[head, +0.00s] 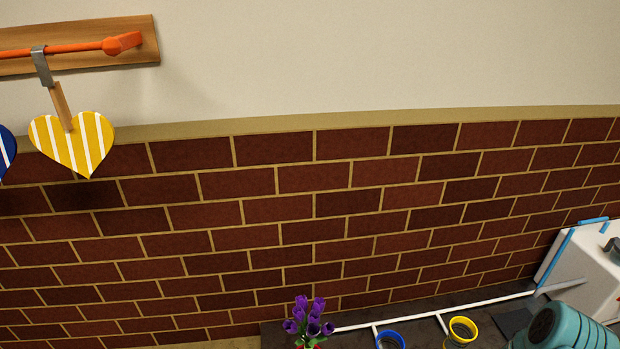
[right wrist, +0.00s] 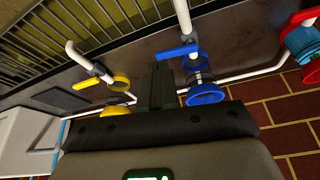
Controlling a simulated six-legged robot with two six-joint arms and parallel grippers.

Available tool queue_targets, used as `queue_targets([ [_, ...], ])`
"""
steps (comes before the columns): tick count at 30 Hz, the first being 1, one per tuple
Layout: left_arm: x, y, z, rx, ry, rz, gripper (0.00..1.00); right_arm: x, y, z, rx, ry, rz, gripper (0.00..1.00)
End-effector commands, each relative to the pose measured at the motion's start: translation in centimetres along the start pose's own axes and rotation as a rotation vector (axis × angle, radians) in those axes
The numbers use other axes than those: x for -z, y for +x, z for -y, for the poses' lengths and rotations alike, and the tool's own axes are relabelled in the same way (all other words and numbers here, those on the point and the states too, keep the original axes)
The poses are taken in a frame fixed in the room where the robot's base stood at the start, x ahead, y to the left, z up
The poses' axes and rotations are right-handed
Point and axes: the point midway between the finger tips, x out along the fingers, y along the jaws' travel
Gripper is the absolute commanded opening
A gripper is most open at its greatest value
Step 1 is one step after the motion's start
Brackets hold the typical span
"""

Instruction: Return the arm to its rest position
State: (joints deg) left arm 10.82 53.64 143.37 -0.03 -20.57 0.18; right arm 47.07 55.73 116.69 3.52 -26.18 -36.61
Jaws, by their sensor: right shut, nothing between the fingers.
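My right gripper (right wrist: 163,88) shows in the right wrist view, with its dark fingers together and nothing between them. It points toward a dark counter with white pipes, between a yellow ring (right wrist: 114,112) and a blue ring (right wrist: 206,95). I cannot tell how far the fingertips are from the pipes. In the head view neither gripper shows. A teal rounded part at the bottom right edge may be a link of my arm. My left gripper is in neither view.
Yellow (right wrist: 88,84) and blue (right wrist: 177,51) valve handles sit on the pipes; a red one (right wrist: 303,18) is at right. The head view shows purple flowers (head: 308,320), a white box (head: 582,265), and a striped yellow heart (head: 78,146) hanging from an orange rail (head: 60,48).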

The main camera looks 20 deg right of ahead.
Motion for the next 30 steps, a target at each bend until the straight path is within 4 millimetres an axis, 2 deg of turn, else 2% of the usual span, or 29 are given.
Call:
queue_targets([
  [2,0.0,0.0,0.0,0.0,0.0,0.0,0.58,1.8,-0.2,2.5,0.028,-0.055,-0.023,0.0],
  [4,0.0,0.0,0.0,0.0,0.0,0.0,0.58,3.2,-0.8,6.6,0.078,-0.133,-0.04,0.0],
  [5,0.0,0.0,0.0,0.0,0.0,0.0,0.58,3.3,-1.3,8.8,0.107,-0.173,-0.04,0.0],
  [6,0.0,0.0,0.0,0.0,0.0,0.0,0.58,3.1,-2.1,11.8,0.149,-0.23,-0.034,0.0],
  [9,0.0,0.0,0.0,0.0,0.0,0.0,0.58,1.0,-4.5,18.2,0.249,-0.315,0.01,0.0],
  [13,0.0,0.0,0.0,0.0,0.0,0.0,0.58,-3.3,-7.9,23.6,0.344,-0.349,0.107,0.0],
  [15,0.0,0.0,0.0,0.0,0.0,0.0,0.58,-6.0,-9.7,25.3,0.377,-0.335,0.174,0.0],
  [17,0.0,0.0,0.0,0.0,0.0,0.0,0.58,-8.4,-11.2,26.0,0.392,-0.302,0.243,0.0],
  [19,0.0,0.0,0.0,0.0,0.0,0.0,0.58,-11.3,-12.7,25.8,0.389,-0.211,0.339,0.0],
  [21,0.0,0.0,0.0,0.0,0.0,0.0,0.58,-12.7,-13.4,25.5,0.369,-0.093,0.405,0.0],
  [22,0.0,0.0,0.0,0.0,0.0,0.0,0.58,-12.6,-13.3,25.5,0.358,-0.037,0.413,0.0],
  [24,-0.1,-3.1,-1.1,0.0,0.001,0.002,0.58,-11.3,-16.4,25.6,0.358,-0.041,0.411,0.0],
  [30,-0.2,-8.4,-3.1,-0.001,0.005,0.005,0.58,-9.3,-21.6,25.6,0.36,-0.046,0.413,0.0],
])
